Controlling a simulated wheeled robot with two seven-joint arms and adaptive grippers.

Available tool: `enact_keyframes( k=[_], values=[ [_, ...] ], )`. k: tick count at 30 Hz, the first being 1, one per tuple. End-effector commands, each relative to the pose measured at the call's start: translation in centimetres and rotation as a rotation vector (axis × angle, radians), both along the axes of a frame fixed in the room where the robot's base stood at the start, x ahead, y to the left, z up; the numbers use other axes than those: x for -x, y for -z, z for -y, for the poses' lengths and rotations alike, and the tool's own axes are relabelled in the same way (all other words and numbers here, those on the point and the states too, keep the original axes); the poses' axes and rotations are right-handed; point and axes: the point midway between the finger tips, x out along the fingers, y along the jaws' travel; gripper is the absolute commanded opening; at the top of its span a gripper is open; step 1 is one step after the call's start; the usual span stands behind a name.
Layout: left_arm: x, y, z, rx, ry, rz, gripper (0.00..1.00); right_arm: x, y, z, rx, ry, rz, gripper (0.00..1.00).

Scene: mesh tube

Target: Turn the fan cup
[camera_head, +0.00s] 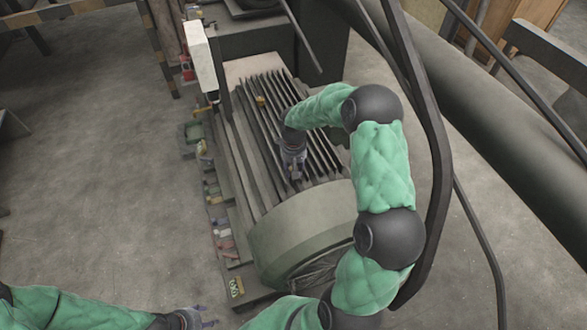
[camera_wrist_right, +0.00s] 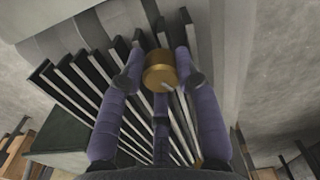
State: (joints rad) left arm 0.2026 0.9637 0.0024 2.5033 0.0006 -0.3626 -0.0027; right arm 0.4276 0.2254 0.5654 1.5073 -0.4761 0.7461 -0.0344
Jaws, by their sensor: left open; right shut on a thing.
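A round brass-coloured cup (camera_wrist_right: 160,74) sits between the fingertips of my right gripper (camera_wrist_right: 160,66), which is shut on it, in the right wrist view. In the head view my right gripper (camera_head: 295,172) points down at the motor's (camera_head: 310,225) finned top, just behind its rounded end cover. The cup is not clearly visible there. I cannot tell whether the cup touches the fins. My left gripper (camera_head: 204,317) is open and empty at the bottom edge of the head view, over the floor and apart from the motor.
Dark cooling fins (camera_head: 270,118) run along the motor, with a small yellow-orange piece (camera_head: 260,101) among them. A white post (camera_head: 200,55) stands at the far left end. A thick grey pipe (camera_head: 490,130) and dark rails lie to the right. The floor at left is clear.

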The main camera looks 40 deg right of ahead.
Motion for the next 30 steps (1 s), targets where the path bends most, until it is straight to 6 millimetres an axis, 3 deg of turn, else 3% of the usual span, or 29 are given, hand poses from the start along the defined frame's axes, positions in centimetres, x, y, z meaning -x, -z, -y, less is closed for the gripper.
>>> enact_keyframes(
  k=[21, 30],
  values=[
    [0.0, 1.7, 0.0, 0.000, 0.000, 0.000, 0.53, 0.6, 0.6, -0.6, -0.004, 0.502, -0.021, 0.00],
    [0.0, 2.0, 0.0, 0.000, 0.000, 0.000, 0.53, 0.6, 0.6, -0.7, -0.004, 0.628, -0.024, 0.00]
  ],
)
